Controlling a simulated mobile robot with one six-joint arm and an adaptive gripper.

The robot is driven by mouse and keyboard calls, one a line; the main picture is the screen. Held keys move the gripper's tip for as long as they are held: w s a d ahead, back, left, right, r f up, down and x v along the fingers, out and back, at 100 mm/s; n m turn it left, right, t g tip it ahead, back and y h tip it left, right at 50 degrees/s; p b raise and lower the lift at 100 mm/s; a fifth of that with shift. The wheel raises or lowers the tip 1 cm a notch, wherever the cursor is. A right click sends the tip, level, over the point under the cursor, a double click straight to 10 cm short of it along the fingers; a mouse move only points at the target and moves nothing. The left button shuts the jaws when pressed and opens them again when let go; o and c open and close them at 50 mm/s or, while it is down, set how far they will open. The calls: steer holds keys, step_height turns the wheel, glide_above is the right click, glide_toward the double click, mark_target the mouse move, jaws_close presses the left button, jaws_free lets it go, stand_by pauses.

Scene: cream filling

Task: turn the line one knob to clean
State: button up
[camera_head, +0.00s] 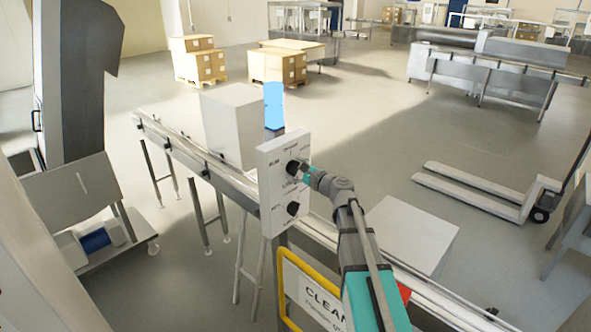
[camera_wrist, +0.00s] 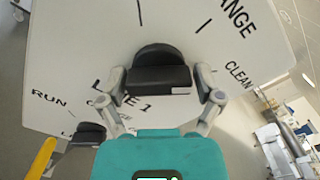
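A white control panel (camera_head: 268,198) carries two black knobs, one above the other. The upper one, the line one knob (camera_head: 291,167), has my gripper (camera_head: 305,171) at it. In the wrist view, the line one knob (camera_wrist: 160,78) sits between the two grey fingers of my gripper (camera_wrist: 162,88), which appear to press on its sides. A small white mark shows on its lower right. The labels LINE 1, CLEAN and part of CHANGE are readable around it. I cannot tell which setting the knob points to.
The second knob (camera_head: 293,208) is just below; it also shows in the wrist view (camera_wrist: 88,133). A yellow-framed CLEAN sign (camera_head: 310,296) stands below.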

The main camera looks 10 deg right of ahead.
steer(key=shift+s, duration=0.1)
stand_by(0.4)
steer(key=v, duration=1.2)
stand_by(0.3)
steer(key=s+a+f+n+g+h+b, duration=0.1)
steer(key=s+a+f+n+g+b, duration=0.25)
steer(key=f, duration=0.35)
steer(key=s+a+f+n+g+h+b, duration=0.1)
steer(key=s+a+f+n+g+b, duration=0.15)
steer(key=f+n, duration=0.4)
steer(key=s+a+f+n+g+b, duration=0.2)
steer(key=s+a+f+g+b, duration=0.15)
steer(key=f, duration=0.55)
steer(key=shift+s+d+f+n+g+h+b, duration=0.5)
steer(key=shift+s+f+n+g+h+b, duration=0.35)
steer(key=shift+s+f+n+h+b, duration=1.2)
steer(key=shift+s+d+f+n+g+h+b, duration=0.55)
steer(key=shift+s+f+g+h+b, duration=0.5)
steer(key=shift+f, duration=1.9)
steer(key=shift+s+d+f+n+g+h+b, duration=0.55)
steer(key=shift+s+f+n+h+b, duration=0.75)
steer(key=shift+s+f+b, duration=0.9)
